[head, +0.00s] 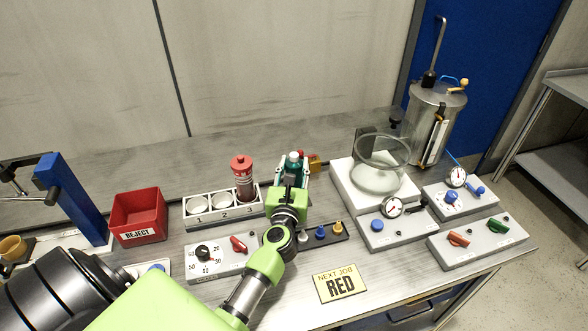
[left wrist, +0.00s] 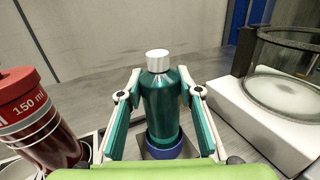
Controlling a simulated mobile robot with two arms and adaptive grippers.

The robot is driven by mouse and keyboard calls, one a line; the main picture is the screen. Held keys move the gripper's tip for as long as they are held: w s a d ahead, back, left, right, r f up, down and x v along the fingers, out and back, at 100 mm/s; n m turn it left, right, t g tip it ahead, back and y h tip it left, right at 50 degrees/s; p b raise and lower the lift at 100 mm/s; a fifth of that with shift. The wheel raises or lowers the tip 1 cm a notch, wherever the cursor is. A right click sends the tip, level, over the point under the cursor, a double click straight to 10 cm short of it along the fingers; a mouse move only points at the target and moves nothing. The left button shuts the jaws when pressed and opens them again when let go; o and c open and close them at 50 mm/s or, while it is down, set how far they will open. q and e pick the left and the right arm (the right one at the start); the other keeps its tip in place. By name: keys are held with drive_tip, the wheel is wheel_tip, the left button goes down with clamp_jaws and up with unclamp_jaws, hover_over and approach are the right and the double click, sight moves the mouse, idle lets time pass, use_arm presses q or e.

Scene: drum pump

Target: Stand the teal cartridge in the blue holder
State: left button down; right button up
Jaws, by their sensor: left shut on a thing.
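The teal cartridge (left wrist: 161,105) with a white cap stands upright between the fingers of my left gripper (head: 292,172), which is shut on it. In the head view the cartridge (head: 293,158) shows just past the gripper, partly hidden by it. The blue holder (left wrist: 166,149) shows as a blue ring right at the cartridge's lower end in the left wrist view. The cartridge's foot looks to be in or directly above this ring; how deep it sits is hidden. My right gripper is not in view.
A red 150 ml cartridge (head: 243,178) stands in slot 3 of the numbered rack (head: 203,222), close left of my gripper. A glass vessel on a white base (head: 346,181) is to the right. A red reject bin (head: 138,215) and a "RED" sign (head: 340,284) are also on the bench.

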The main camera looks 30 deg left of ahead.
use_arm(q)
drive_tip(key=shift+r, duration=0.15)
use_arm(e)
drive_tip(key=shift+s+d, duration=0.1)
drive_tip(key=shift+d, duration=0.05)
use_arm(q)
drive_tip(key=shift+f, duration=0.3)
drive_tip(key=c, duration=1.4)
unclamp_jaws()
drive_tip(key=shift+c, duration=0.2)
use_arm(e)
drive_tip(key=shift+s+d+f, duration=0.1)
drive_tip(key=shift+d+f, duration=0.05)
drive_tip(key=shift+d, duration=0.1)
use_arm(q)
drive_tip(key=shift+r, duration=0.1)
drive_tip(key=shift+r, duration=0.25)
drive_tip(key=b+v, duration=0.2)
drive_tip(key=v, duration=1)
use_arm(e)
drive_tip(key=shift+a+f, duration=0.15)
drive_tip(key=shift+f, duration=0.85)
use_arm(q)
drive_tip(key=shift+s+f, duration=0.1)
drive_tip(key=shift+f, duration=0.05)
